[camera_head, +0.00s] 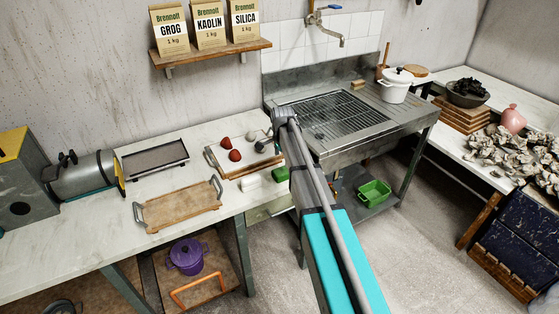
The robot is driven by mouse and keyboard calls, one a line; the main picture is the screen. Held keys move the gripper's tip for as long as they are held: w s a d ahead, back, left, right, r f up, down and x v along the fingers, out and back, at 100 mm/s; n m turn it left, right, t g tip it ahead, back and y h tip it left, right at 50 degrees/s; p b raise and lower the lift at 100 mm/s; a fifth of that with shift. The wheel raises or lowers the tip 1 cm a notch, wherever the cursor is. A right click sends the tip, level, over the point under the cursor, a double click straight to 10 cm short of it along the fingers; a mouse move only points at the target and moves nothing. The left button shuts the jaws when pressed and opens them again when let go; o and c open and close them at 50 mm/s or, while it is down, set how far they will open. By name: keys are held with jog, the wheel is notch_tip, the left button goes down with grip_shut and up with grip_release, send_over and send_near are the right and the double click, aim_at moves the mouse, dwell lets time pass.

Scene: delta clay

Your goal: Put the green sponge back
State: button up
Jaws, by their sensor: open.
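A dark green block (281,174), which looks like the green sponge, lies on the pale worktop (110,222) near its right end. It is just left of my arm, which runs up from the bottom edge and may cover part of it. A white block (251,182) lies close to its left. My gripper's fingers cannot be made out in this view. Nothing is seen holding the green block.
A wooden board with handles (180,206) lies to the left. The metal sink (336,153) stands right of the worktop, with a small tan block (358,85) on its back rim and a green basin (375,193) below.

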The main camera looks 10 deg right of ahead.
aim_at(282, 172)
jog(key=shift+r+p, duration=2.1)
jog(key=shift+r, duration=0.3)
jog(key=s+n, duration=1.4)
jog(key=s, duration=1.4)
jog(key=shift+s+a, duration=0.25)
jog(key=shift+s, duration=0.05)
jog(key=shift+a, duration=0.15)
